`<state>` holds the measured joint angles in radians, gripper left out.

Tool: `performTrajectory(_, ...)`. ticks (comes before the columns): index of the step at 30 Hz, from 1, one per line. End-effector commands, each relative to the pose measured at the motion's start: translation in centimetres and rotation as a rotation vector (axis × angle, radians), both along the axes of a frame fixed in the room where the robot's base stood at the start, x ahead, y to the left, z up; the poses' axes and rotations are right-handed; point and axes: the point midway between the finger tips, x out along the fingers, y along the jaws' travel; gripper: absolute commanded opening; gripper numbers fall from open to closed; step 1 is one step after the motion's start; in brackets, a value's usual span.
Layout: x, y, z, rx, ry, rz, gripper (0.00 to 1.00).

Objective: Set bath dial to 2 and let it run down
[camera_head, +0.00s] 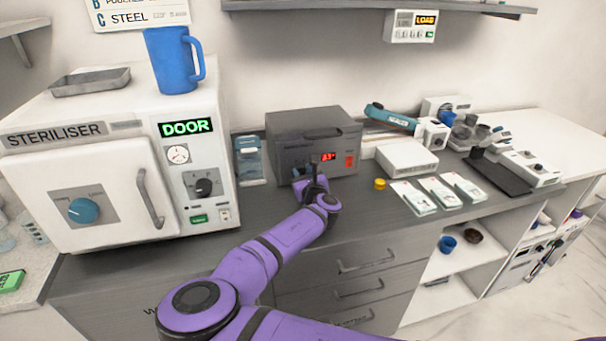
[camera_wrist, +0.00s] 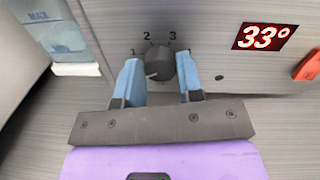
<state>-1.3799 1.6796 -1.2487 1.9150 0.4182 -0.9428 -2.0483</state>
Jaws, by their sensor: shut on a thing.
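The bath is a grey box (camera_head: 300,122) with a lid, standing on the counter right of the steriliser. Its dark round dial (camera_wrist: 160,66) shows in the wrist view with numbers around its upper side, 2 at upper left. A pale pointer mark on the dial points left and slightly down, below the 1. My gripper (camera_wrist: 160,80) has its two blue fingers on either side of the dial and is shut on it. In the head view my gripper (camera_head: 314,184) is at the bath's front and hides the dial. The red display (camera_wrist: 264,37) reads 33°.
A red switch (camera_wrist: 308,66) is right of the dial. A clear bottle (camera_head: 250,162) stands left of the bath. The white steriliser (camera_head: 110,110) is farther left. A yellow cap (camera_head: 380,184), white box (camera_head: 407,158) and several packets (camera_head: 440,192) lie right.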

Motion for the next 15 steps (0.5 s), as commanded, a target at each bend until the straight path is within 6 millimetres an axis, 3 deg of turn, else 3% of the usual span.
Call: performTrajectory(15,0.02,-0.10,-0.09,0.391,0.113,-0.001,0.11)
